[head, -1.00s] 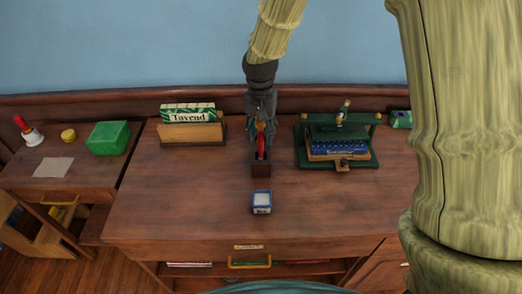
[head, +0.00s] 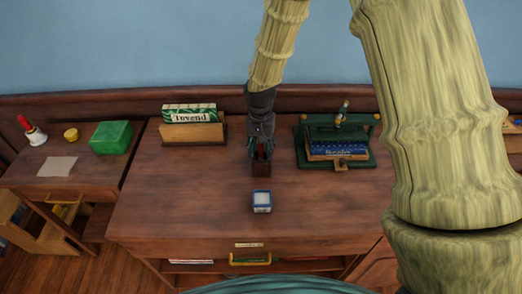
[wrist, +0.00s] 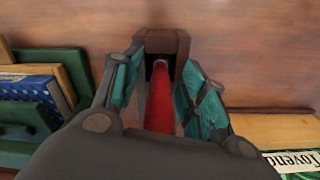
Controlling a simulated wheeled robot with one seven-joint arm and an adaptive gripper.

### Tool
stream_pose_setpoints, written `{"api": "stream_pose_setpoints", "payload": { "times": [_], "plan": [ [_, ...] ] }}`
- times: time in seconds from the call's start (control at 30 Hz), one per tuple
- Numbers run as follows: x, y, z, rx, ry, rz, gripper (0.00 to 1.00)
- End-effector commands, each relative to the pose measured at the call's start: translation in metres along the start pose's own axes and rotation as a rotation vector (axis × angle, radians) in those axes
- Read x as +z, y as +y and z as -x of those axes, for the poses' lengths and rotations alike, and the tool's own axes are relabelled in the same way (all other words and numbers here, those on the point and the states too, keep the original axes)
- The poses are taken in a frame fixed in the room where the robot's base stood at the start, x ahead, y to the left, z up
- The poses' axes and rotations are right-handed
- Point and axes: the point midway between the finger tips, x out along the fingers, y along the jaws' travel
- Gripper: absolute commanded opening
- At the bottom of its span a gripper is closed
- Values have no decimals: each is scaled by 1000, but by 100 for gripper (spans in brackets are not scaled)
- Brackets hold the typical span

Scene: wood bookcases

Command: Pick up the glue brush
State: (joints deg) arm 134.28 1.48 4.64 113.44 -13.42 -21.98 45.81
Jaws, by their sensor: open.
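A red handle (wrist: 160,103), which I take to be the glue brush, stands in a small dark wooden holder (head: 261,170) on the desk. The holder also shows at the top of the wrist view (wrist: 167,40). My gripper (head: 262,148) is over the holder, pointing down. In the wrist view its teal-padded fingers are open, one on each side of the red handle, with a gap on the right; whether the left finger touches it I cannot tell. The brush's lower end is hidden in the holder.
A blue and white box (head: 262,201) stands in front of the holder. A wooden card rack (head: 192,134) is to the left, and a green press with a blue book (head: 338,149) is close on the right. The desk's front left is clear.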

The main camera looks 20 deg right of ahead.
Motion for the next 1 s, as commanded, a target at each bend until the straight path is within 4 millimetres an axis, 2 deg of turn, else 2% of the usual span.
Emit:
{"api": "stream_pose_setpoints", "payload": {
  "times": [0.27, 0.4, 0.5, 0.87, 1.0],
  "plan": [
    [0, 0, -1, 0, 1, 0, 41],
    [0, 0, -1, 0, 1, 0, 16],
    [0, 0, -1, 0, 1, 0, 0],
    [0, 0, 0, -1, 1, 0, 0],
    [-1, 0, 6, -2, 3, 0, 0]
  ]
}}
